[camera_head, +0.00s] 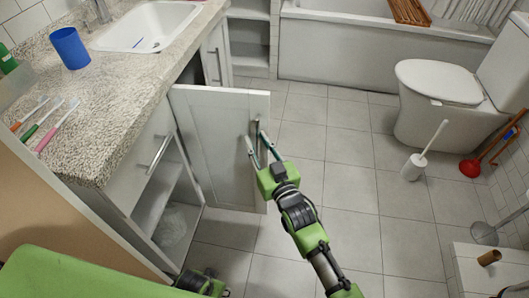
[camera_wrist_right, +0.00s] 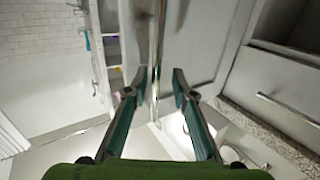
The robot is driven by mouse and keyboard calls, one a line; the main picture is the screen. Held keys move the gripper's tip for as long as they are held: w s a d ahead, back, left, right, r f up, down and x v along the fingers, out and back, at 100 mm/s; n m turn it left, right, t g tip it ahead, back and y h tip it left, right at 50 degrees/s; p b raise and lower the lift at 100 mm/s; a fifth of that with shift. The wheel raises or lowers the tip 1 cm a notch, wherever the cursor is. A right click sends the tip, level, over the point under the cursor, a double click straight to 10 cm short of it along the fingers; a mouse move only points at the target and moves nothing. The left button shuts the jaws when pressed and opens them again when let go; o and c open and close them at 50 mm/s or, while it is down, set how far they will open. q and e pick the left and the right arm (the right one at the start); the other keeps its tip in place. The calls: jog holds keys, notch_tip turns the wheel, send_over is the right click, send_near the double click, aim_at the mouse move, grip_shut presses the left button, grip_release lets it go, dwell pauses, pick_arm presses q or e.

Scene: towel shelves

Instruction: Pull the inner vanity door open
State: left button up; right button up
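The white vanity door (camera_head: 215,135) stands swung out from the cabinet, with the cabinet opening showing to its left. A vertical metal handle (camera_head: 257,128) is near its right edge. My right gripper (camera_head: 259,146) is at this handle, fingers pointing to the door. In the right wrist view, the handle (camera_wrist_right: 158,45) runs down between the two fingertips (camera_wrist_right: 159,82), which are apart with a gap around the bar. Whether either finger touches it I cannot tell. A black and green part of mine (camera_head: 205,283) shows at the bottom; left fingers are not clear.
A second vanity door (camera_head: 216,60) with a handle is farther back. A drawer front (camera_head: 142,160) is at the near left under the speckled counter (camera_head: 110,90). A toilet (camera_head: 437,95) and brush (camera_head: 416,165) stand at right. The tiled floor (camera_head: 350,190) between is clear.

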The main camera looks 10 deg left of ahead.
jog(key=v, duration=1.1)
jog(key=shift+s, duration=0.2)
jog(key=shift+d, duration=0.15)
